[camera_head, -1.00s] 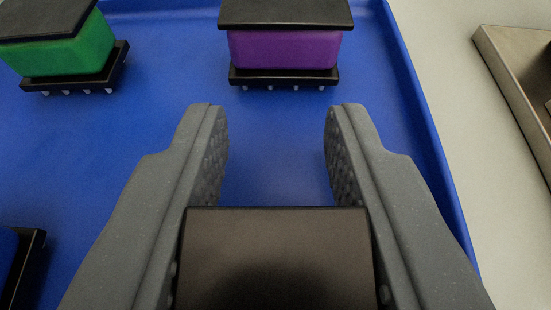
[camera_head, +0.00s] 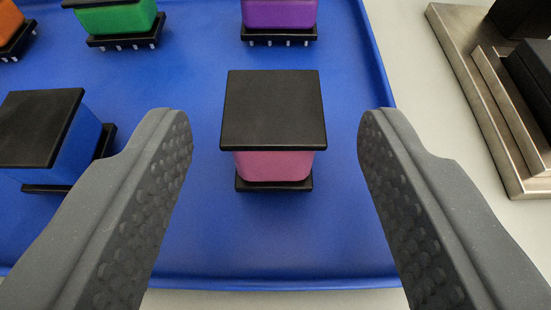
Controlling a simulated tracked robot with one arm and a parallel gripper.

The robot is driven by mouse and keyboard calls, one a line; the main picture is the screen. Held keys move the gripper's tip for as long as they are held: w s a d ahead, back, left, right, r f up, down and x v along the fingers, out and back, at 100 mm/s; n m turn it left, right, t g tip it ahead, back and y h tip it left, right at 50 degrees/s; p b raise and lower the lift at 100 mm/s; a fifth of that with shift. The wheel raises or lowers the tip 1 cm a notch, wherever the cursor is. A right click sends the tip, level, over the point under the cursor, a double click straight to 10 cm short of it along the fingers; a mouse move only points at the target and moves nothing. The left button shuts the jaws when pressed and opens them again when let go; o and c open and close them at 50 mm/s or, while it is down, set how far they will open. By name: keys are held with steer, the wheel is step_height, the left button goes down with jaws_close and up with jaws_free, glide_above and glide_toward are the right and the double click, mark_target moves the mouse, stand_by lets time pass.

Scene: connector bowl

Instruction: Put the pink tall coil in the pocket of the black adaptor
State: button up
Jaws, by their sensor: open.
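The pink tall coil (camera_head: 273,166) stands upright on the blue tray, with a black square top and a black base. My gripper (camera_head: 275,130) is open, its two grey fingers spread wide on either side of the pink coil. Neither finger touches it, and free space shows on both sides. At the right edge, a metal fixture (camera_head: 470,110) holds black blocks (camera_head: 530,65); I cannot tell whether one of these is the black adaptor, and no pocket is clearly visible.
The blue tray (camera_head: 200,225) also holds a blue coil (camera_head: 75,150) close to my left finger, and green (camera_head: 118,18), purple (camera_head: 279,14) and orange (camera_head: 12,20) coils at the back. A pale surface (camera_head: 400,90) lies between the tray and the fixture.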

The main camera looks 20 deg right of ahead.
steer(key=p+v, duration=0.1)
steer(key=v, duration=0.6)
steer(key=shift+s, duration=0.35)
steer(key=shift+a+r, duration=0.1)
steer(key=w+a+r+t, duration=0.1)
steer(key=a+r, duration=0.2)
steer(key=r, duration=0.4)
steer(key=w+a+r, duration=0.1)
steer(key=a+r, duration=0.1)
steer(key=r, duration=0.6)
steer(key=s+a+r, duration=0.2)
steer(key=a+r, duration=0.1)
steer(key=r, duration=0.4)
steer(key=s+a+r+n+y, duration=0.1)
steer(key=s+a+r, duration=0.2)
steer(key=r, duration=0.5)
steer(key=s+a+r+n+t+y, duration=0.1)
steer(key=s+a+r, duration=0.2)
steer(key=r, duration=0.4)
steer(key=shift+r, duration=0.4)
steer(key=shift+o, duration=0.5)
steer(key=s+a+r+n+y, duration=0.1)
steer(key=s+a+r, duration=0.1)
steer(key=s+r, duration=0.5)
steer(key=shift+a+r+y, duration=0.25)
steer(key=shift+a+y, duration=0.15)
steer(key=shift+f, duration=0.1)
